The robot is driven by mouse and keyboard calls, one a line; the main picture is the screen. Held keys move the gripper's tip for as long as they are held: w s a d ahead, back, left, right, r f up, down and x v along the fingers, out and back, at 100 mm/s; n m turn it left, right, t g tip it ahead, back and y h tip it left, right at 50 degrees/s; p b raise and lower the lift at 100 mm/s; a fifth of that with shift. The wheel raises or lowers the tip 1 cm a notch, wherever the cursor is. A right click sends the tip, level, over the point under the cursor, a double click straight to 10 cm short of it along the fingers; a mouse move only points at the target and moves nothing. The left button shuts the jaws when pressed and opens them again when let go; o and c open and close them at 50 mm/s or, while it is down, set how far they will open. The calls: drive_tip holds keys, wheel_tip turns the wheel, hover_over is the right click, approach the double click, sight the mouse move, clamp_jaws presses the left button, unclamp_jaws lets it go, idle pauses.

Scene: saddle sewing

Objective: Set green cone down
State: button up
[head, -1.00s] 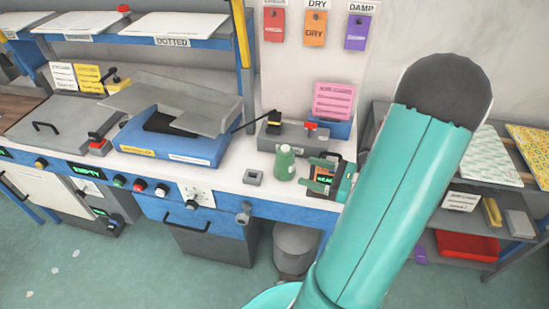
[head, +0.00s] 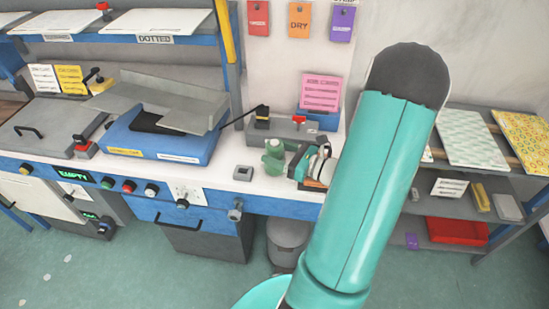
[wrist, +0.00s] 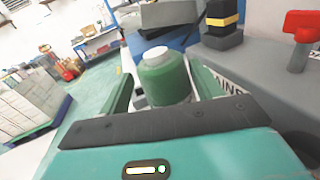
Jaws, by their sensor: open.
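The green cone (head: 273,158) with a white top stands upright on the white worktop in the head view. It also shows in the wrist view (wrist: 165,78), between the two green fingers. My gripper (head: 280,154) is open and reaches in from the right in the head view. In the wrist view my gripper (wrist: 162,88) has one finger on each side of the cone, with a visible gap at least on the left. The cone's base is hidden behind the gripper body in the wrist view.
A small grey square block (head: 243,173) lies left of the cone. A grey unit with a red knob (head: 299,120) stands behind it. A blue press (head: 160,145) stands further left. A grey bin (head: 288,242) is below the worktop. The worktop's front edge is close.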

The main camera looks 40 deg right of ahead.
drive_tip(key=shift+x, duration=1.5)
drive_tip(key=c, duration=1)
drive_tip(key=shift+r, duration=0.1)
